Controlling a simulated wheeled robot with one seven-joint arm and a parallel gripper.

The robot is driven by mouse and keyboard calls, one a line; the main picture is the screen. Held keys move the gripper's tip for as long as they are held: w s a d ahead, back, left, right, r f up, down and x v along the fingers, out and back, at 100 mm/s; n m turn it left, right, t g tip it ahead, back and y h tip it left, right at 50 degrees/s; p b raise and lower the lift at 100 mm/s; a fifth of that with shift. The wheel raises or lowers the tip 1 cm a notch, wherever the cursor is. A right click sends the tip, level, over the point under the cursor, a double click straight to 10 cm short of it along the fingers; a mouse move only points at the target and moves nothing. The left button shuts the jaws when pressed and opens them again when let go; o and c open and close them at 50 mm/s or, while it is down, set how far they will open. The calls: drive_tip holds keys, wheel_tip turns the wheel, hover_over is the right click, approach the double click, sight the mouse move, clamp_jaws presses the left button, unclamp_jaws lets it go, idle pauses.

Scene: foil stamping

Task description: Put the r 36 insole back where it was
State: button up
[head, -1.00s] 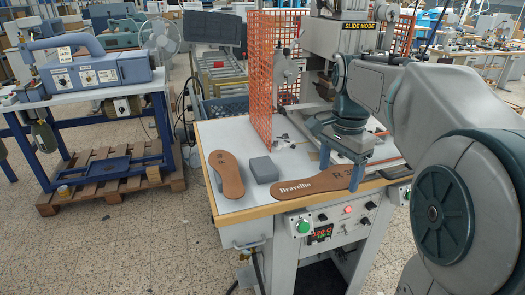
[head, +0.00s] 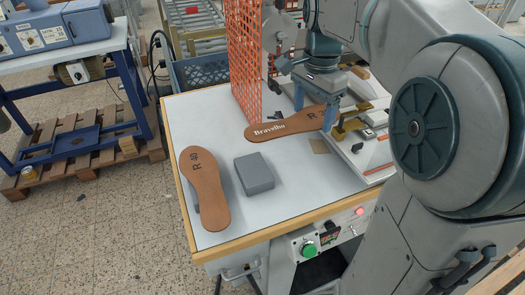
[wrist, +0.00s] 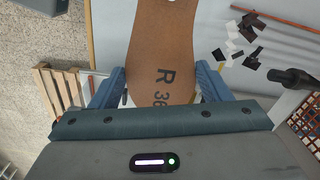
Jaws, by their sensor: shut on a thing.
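The brown R 36 insole (head: 280,129), marked "Bravelho", is held level above the worktable. In the head view part of its number is hidden by a finger; the wrist view shows "R 36" on the insole (wrist: 160,40). My gripper (head: 329,112) is shut on it near the marked end. In the wrist view the blue fingers of my gripper (wrist: 160,88) press its two side edges. A second brown insole, R 40 (head: 205,195), lies at the table's left front, seemingly on a grey support that is mostly hidden beneath it.
A grey block (head: 254,174) stands on the white table (head: 275,215) right of the R 40 insole. An orange mesh guard (head: 249,60) and the stamping machine stand behind. Small black and white scraps (wrist: 240,40) lie on the table. The front middle is clear.

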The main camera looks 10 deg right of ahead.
sight(272, 130)
drive_tip(key=s+a+f, duration=0.1)
drive_tip(key=a+f, duration=0.1)
drive_tip(key=a, duration=0.1)
drive_tip(key=a+f, duration=0.1)
drive_tip(key=a, duration=0.2)
drive_tip(key=s+a+f, duration=0.1)
drive_tip(key=a+f, duration=0.1)
drive_tip(key=a, duration=0.1)
drive_tip(key=shift+s+a+f+p, duration=0.15)
drive_tip(key=shift+s+f+p, duration=0.15)
drive_tip(key=shift+p, duration=0.05)
drive_tip(key=shift+f, duration=2.05)
drive_tip(key=shift+f, duration=0.35)
drive_tip(key=o, duration=1)
drive_tip(key=shift+o, duration=0.2)
drive_tip(key=shift+r, duration=0.1)
